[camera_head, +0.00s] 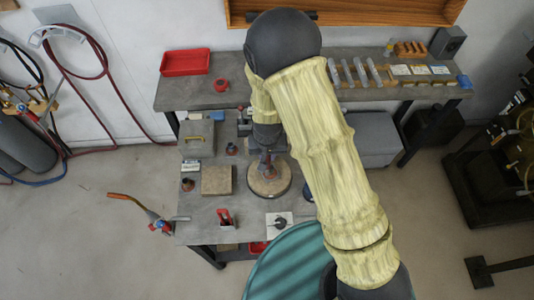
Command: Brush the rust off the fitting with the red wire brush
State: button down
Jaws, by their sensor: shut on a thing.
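My gripper (267,156) points down over a round disc (258,187) on the lower bench. It is small in this view and partly covered by my own arm. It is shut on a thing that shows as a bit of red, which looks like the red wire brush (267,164). A small reddish-brown piece (269,173), perhaps the fitting, shows just below it at the middle of the disc. I cannot tell whether the brush touches the piece, or how much rust is on it.
A square tan block (216,180) lies left of the disc. A red-handled tool (224,217) and a white plate with a dark part (279,222) lie at the front. A red tray (185,62) stands on the back bench. A torch (158,222) is at the left edge.

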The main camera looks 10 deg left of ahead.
jog(key=shift+f+b, duration=1.45)
jog(key=shift+f, duration=0.65)
jog(key=shift+w, duration=0.15)
jog(key=shift+f, duration=0.25)
jog(key=shift+s, duration=0.25)
jog(key=shift+w+f+b, duration=0.1)
jog(key=shift+f+b, duration=0.15)
jog(key=shift+b, duration=0.1)
jog(key=shift+a+r, duration=0.1)
